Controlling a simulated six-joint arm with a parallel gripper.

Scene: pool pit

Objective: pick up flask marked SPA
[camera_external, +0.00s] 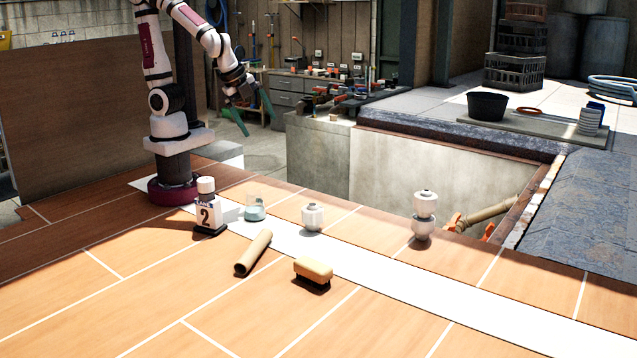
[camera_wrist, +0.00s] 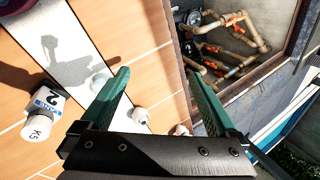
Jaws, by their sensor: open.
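No SPA marking is readable in either view. A small clear flask with pale teal contents (camera_external: 255,211) stands on the wooden deck near the white strip; in the wrist view a clear rounded piece (camera_wrist: 98,83) shows beside my left finger, partly hidden. A white bottle (camera_external: 206,214) with a "2" label on a dark base stands left of it; in the wrist view the bottle (camera_wrist: 42,114) shows "K5" on its cap. My gripper (camera_external: 250,114) is open and empty, high above the deck and pit edge; its green fingers (camera_wrist: 155,73) are spread.
A white round-topped container (camera_external: 312,217) and a two-part white piece (camera_external: 423,216) stand along the pit edge. A tan tube (camera_external: 253,252) and a brush (camera_external: 313,273) lie nearer the camera. The open pit (camera_external: 440,175) with pipes is behind them. The front deck is clear.

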